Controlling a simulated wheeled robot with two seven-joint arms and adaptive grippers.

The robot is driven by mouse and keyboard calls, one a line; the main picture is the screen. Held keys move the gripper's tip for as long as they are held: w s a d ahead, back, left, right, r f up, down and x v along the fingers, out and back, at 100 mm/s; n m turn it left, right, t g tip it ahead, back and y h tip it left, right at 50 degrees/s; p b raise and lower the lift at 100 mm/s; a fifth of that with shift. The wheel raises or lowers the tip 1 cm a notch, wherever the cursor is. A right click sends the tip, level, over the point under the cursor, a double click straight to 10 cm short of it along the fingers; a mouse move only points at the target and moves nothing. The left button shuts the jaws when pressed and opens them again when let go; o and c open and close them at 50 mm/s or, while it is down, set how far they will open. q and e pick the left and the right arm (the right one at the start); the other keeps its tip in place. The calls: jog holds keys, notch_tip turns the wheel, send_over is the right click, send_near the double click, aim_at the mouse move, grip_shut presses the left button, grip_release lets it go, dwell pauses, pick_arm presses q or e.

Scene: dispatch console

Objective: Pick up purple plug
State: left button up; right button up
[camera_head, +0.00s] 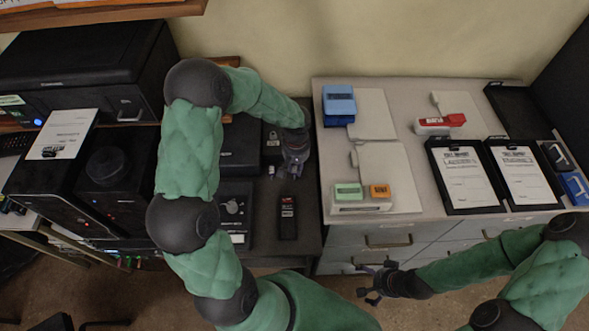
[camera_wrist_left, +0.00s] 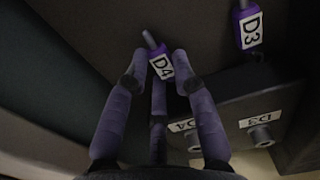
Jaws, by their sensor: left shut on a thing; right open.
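A purple plug with a white D4 label (camera_wrist_left: 162,67) is between the fingertips of my left gripper (camera_wrist_left: 156,78) in the left wrist view. That gripper is shut on it, close over the dark surface. A second purple plug, labelled D3 (camera_wrist_left: 250,26), lies to its right, apart from the fingers. In the head view my left gripper (camera_head: 294,164) is over the dark desk, and the held plug is too small to make out. My right gripper (camera_head: 374,284) is open and empty, low in front of the grey drawer cabinet.
A black box with D4 and D3 sockets (camera_wrist_left: 235,115) stands beside the plugs. A black handheld radio (camera_head: 287,217) lies on the dark desk (camera_head: 262,238). The light cabinet top (camera_head: 405,205) to the right holds folders, stamps and clipboards. Black machines (camera_head: 85,65) stand at the left.

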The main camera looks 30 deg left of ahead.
aim_at(296, 168)
pick_arm(q)
jog(key=shift+r, duration=0.5)
notch_tip(296, 168, up, 2)
jog(key=shift+r+p, duration=0.15)
jog(key=shift+p, duration=0.5)
jog(key=s+d+r+p, duration=0.3)
jog(key=s+r, duration=0.6)
jog(key=s, duration=0.4)
jog(key=shift+s+d+r, duration=0.25)
jog(key=shift+s+r, duration=0.05)
jog(key=shift+r, duration=0.05)
